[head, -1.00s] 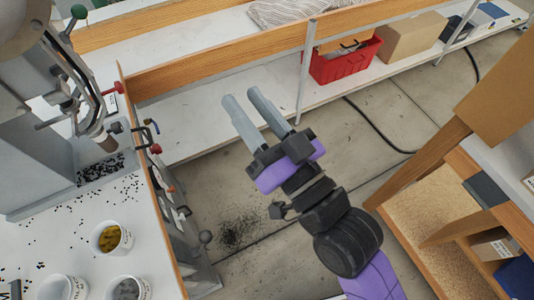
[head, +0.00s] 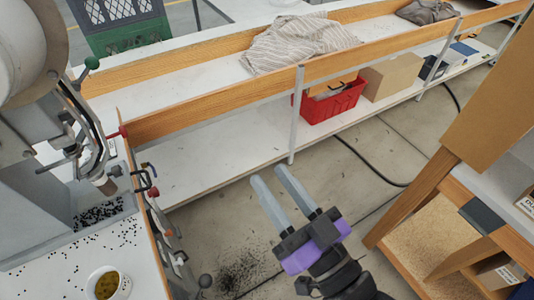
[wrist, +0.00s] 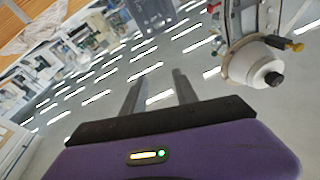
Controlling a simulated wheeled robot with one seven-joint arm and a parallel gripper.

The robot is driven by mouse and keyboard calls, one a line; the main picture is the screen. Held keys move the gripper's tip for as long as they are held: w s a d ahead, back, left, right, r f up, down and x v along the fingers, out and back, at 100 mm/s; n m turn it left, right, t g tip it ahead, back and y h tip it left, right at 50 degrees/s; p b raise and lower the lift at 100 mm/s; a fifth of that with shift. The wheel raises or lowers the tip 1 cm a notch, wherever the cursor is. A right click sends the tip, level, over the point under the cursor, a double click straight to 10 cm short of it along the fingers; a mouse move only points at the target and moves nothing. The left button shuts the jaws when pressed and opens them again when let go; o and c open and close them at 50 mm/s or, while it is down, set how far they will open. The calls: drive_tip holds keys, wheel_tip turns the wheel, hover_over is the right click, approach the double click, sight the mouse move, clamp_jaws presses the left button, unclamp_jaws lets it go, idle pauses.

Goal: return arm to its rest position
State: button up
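My gripper (head: 279,189) is in the lower middle of the head view, above the bare floor between the press table and the wooden shelf unit. Its two grey fingers point up and to the left, apart, with nothing between them. In the wrist view the fingers (wrist: 155,85) are also apart and empty. The eyelet press (head: 60,130) stands at the left, clear of my gripper.
The press table (head: 70,265) carries scattered black eyelets and a cup of brass-coloured pieces (head: 107,283). A long white shelf bench (head: 215,165) runs behind, with a red bin (head: 330,103) and a cardboard box (head: 392,75). A wooden shelf unit (head: 430,225) stands right. A dark cable (head: 365,163) crosses the floor.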

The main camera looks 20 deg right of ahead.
drive_tip(key=s+d+f+g+h, duration=0.2)
drive_tip(key=s+d+f, duration=0.3)
drive_tip(key=s, duration=0.6)
drive_tip(key=s+d+f+m+g+h, duration=0.1)
drive_tip(key=s+d+f+h, duration=0.3)
drive_tip(key=s, duration=0.8)
wheel_tip(320, 180, down, 3)
drive_tip(key=shift+d+r+g+h, duration=0.15)
drive_tip(key=shift+d+g+h, duration=0.15)
drive_tip(key=shift+d+g, duration=0.55)
drive_tip(key=shift+d+t, duration=0.25)
